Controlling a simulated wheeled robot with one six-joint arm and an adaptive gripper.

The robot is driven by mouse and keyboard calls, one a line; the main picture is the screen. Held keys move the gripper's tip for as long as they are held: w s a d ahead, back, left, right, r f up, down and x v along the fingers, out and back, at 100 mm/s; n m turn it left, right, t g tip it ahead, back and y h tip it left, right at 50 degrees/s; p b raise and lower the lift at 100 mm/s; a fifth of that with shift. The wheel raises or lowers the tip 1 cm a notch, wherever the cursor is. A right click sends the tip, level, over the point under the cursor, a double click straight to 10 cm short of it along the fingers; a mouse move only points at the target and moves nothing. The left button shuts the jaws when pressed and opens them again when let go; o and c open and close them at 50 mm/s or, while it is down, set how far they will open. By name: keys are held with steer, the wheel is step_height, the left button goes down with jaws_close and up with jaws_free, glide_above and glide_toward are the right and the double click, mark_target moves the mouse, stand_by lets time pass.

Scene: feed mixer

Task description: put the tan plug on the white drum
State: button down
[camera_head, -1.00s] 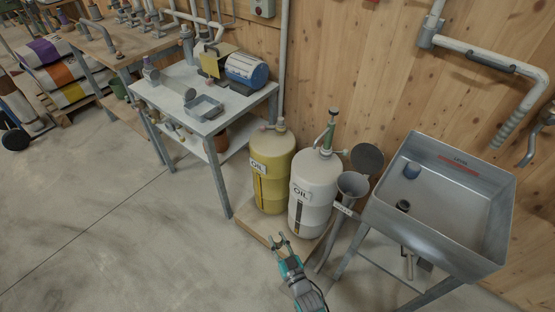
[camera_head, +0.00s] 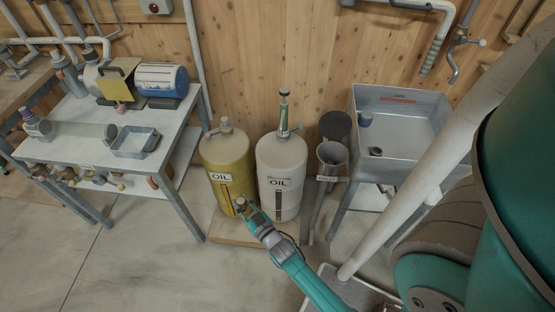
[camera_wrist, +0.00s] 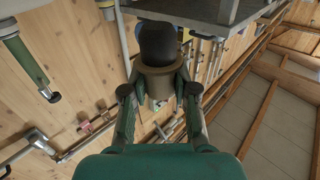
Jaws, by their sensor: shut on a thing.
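My gripper (camera_head: 241,209) is shut on the tan plug (camera_head: 240,201) and holds it up in front of the yellow drum in the head view. In the wrist view the tan plug (camera_wrist: 157,82) sits between my two fingers (camera_wrist: 158,97), with a dark round part beyond its tan rim. The white drum (camera_head: 281,170), marked OIL, stands upright to the right of my gripper and apart from it. A green pump (camera_head: 283,112) rises from the drum's top. The far side of the drum's top is hidden.
The yellow drum (camera_head: 228,165) stands left of the white one. To the right are a grey funnel (camera_head: 331,156) and a metal sink (camera_head: 413,110). A table (camera_head: 75,140) with a motor and tray is at left.

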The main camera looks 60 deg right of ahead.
steer(key=s+d+r+m+g+h, duration=0.35)
steer(key=s+d+m+h, duration=0.2)
steer(key=s+d, duration=0.8)
glide_above(281, 171)
steer(key=w+d, duration=0.2)
steer(key=d, duration=0.2)
steer(key=shift+w+d+n+h, duration=0.15)
steer(key=shift+w+n+h, duration=0.1)
steer(key=shift+n, duration=0.2)
steer(key=shift+w+d+f, duration=0.1)
steer(key=shift+d+f, duration=0.05)
steer(key=shift+f, duration=1.6)
steer(key=shift+f, duration=0.2)
steer(key=c, duration=0.9)
jaws_free()
